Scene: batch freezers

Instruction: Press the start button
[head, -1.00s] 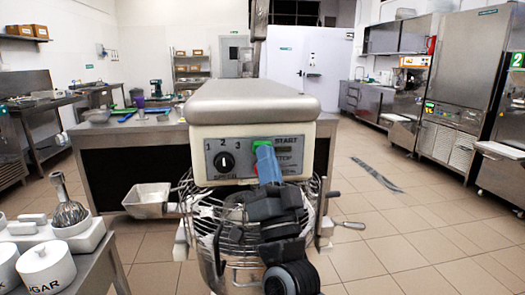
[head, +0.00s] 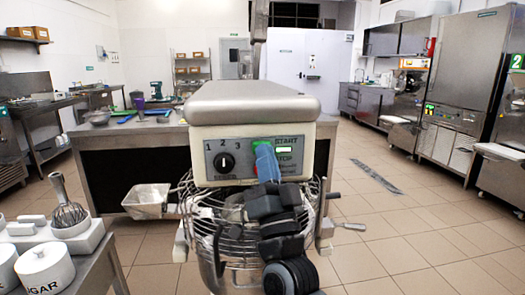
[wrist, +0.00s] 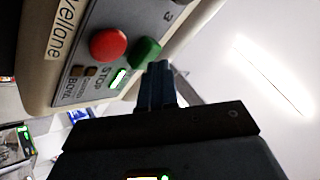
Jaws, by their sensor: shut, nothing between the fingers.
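A mixer (head: 254,105) stands right in front of me, with a grey control panel (head: 212,165) on its front. The green start button (wrist: 145,52) shows in the wrist view, beside the red stop button (wrist: 108,44). In the head view only a green edge (head: 262,142) shows behind my fingers. A small rectangular light (head: 284,150) under the word START is lit; it also glows in the wrist view (wrist: 118,78). My gripper (head: 265,152) is shut and empty, its blue fingertips (wrist: 158,70) right by the green button. I cannot tell whether they touch it.
A speed dial (head: 224,162) sits left on the panel. A wire guard (head: 215,210) surrounds the bowl below. A counter with a whisk (head: 69,215) and a sugar jar (head: 44,270) is at the lower left. The floor to the right is open.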

